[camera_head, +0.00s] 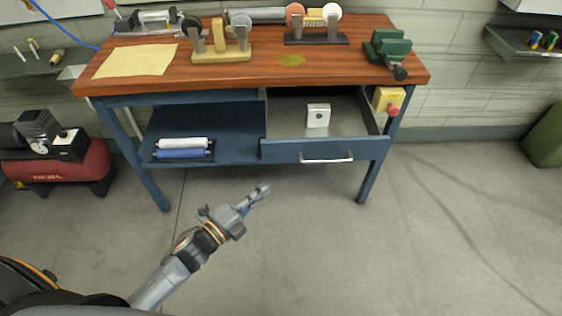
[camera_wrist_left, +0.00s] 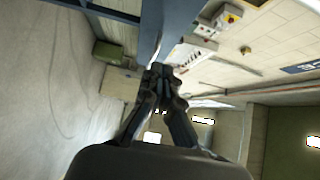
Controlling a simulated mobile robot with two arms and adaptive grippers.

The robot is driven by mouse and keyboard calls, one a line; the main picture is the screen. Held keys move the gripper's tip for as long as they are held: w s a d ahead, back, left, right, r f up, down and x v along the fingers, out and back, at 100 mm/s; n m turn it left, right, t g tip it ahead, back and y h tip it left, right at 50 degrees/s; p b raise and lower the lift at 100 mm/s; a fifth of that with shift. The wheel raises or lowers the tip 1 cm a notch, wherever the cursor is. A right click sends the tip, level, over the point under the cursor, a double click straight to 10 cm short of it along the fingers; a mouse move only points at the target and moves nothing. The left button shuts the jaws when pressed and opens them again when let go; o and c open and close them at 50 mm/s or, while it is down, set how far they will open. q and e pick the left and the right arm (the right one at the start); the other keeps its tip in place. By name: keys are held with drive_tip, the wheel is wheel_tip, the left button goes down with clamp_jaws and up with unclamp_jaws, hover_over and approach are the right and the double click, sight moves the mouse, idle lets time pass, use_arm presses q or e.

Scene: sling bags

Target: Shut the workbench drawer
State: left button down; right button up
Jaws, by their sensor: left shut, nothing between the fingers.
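The workbench drawer (camera_head: 324,150) is pulled out toward me in the head view, under the right half of the bench top. Its blue front carries a pale bar handle (camera_head: 327,160). A small white box (camera_head: 318,115) with a dark dot sits inside. My left gripper (camera_head: 262,192) is shut and empty, below and to the left of the handle in the head view, apart from the drawer. It also shows in the left wrist view (camera_wrist_left: 160,73), with a blue panel just beyond the fingertips. My right gripper is not in view.
The workbench (camera_head: 290,72) has a wooden top with grinders and a green vise (camera_head: 388,50). A blue shelf (camera_head: 235,125) left of the drawer holds white and blue rolls. A red compressor (camera_head: 60,160) stands at left. The floor in front is clear.

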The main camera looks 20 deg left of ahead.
use_arm(q)
drive_tip(key=x, duration=0.3)
drive_tip(key=a+p+x, duration=0.1)
drive_tip(key=x, duration=0.3)
drive_tip(key=w+x, duration=0.1)
drive_tip(key=x, duration=0.2)
drive_tip(key=shift+w+a, duration=0.15)
drive_tip(key=shift+a, duration=0.1)
drive_tip(key=shift+w+a, duration=0.25)
drive_tip(key=shift+w, duration=0.3)
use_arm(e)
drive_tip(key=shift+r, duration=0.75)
